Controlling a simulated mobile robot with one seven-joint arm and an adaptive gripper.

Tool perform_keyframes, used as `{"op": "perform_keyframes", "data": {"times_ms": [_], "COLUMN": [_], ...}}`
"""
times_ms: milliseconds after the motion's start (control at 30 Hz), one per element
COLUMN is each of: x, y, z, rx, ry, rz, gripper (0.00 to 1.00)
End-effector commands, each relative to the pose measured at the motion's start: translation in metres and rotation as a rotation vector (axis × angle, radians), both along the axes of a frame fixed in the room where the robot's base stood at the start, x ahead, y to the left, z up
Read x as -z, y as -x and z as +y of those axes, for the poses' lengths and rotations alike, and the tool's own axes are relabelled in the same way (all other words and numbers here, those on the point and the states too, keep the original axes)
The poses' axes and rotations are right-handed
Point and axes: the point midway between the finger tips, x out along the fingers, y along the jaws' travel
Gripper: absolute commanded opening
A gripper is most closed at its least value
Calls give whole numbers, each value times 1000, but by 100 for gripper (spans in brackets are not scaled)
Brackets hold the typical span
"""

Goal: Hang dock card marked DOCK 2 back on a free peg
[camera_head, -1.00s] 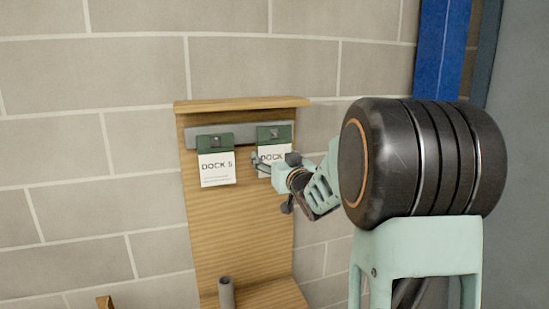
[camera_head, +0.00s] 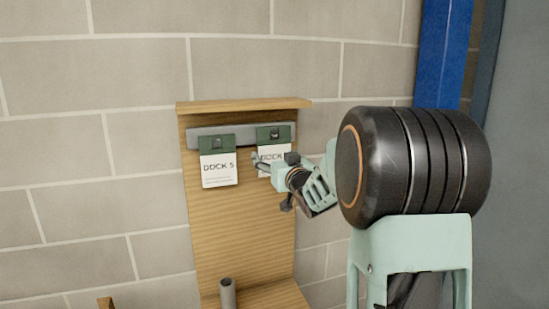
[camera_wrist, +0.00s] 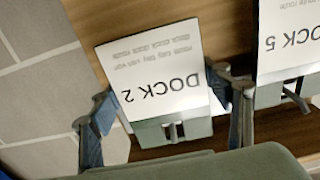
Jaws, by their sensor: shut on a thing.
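The DOCK 2 card (camera_wrist: 158,85) is white with a green top band, and it shows upside down in the wrist view. In the head view the card (camera_head: 271,152) is at the right end of the grey rail (camera_head: 240,136), partly hidden by my gripper (camera_head: 262,165). In the wrist view my gripper (camera_wrist: 165,120) is shut on the card, with a finger at each side edge. A slot with a peg-like part shows in the green band. I cannot tell whether the card's weight is on the peg. The DOCK 5 card (camera_head: 218,167) hangs to its left.
The wooden board (camera_head: 240,230) has a top ledge and a lower shelf with a grey tube (camera_head: 227,293). In the wrist view the DOCK 5 card (camera_wrist: 287,45) is close beside my finger. A block wall (camera_head: 90,130) is behind; a blue post (camera_head: 441,55) stands at right.

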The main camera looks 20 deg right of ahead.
Motion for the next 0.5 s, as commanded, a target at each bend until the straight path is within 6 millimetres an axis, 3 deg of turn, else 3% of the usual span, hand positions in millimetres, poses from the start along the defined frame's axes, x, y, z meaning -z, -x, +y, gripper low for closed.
{"op": "perform_keyframes", "data": {"times_ms": [500], "x": [4], "y": [-6], "z": [0], "rx": [0], "ry": [0], "rz": [-1], "gripper": [47]}}
